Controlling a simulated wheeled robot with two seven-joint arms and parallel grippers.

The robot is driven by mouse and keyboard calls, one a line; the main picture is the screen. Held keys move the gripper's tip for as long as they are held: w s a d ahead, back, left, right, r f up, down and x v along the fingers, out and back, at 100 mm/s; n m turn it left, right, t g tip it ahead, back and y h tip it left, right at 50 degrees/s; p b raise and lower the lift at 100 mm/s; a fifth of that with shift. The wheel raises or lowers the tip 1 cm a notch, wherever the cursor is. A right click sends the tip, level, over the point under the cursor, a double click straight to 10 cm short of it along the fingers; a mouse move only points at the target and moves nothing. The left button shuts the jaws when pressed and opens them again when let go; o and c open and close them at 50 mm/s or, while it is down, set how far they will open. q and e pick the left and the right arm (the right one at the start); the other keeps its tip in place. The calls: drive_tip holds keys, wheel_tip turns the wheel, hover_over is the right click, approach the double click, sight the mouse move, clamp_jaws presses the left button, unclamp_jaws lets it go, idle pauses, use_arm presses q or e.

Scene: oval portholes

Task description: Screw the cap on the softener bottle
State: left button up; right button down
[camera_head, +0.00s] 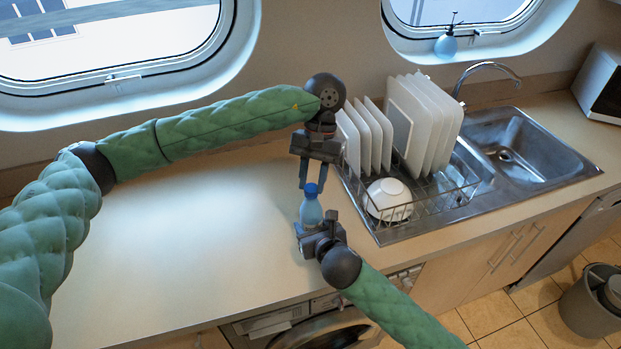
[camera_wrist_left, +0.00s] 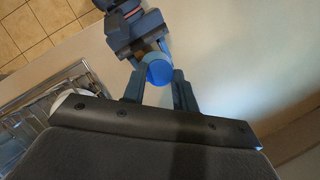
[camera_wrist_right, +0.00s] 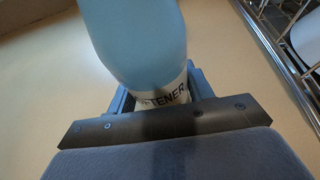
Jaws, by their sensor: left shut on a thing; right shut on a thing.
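The softener bottle (camera_head: 311,212) is pale blue and stands upright above the counter. My right gripper (camera_head: 314,230) is shut on its lower part. In the right wrist view, the bottle (camera_wrist_right: 140,40) shows a white label with the letters "TENER" between the fingers. The blue cap (camera_head: 311,190) is at the top of the bottle's neck, in line with it. I cannot tell whether it is threaded on. My left gripper (camera_head: 311,184) points down from above and is shut on the cap. In the left wrist view, the round cap top (camera_wrist_left: 158,72) shows between the two fingers.
A wire dish rack (camera_head: 440,200) with several white plates and an upturned bowl (camera_head: 389,199) stands close to the right of the grippers. Beyond it is the sink (camera_head: 530,150). The counter (camera_head: 190,230) to the left is clear.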

use_arm(q)
drive_tip(key=m+y, duration=0.1)
drive_tip(key=m, duration=0.2)
drive_tip(key=m+t+y, duration=0.1)
drive_tip(key=m, duration=0.2)
drive_tip(key=shift+s+d+t, duration=0.1)
drive_tip(key=shift+d+t, duration=0.1)
drive_tip(key=shift+t, duration=0.1)
drive_tip(key=m+t, duration=0.1)
drive_tip(key=m, duration=0.4)
drive_tip(key=shift+s+d+t+y, duration=0.1)
drive_tip(key=shift+s+t+y, duration=0.1)
drive_tip(key=shift+t+y, duration=0.2)
drive_tip(key=o, duration=0.9)
drive_tip(key=shift+r, duration=2.25)
drive_tip(key=shift+c, duration=0.2)
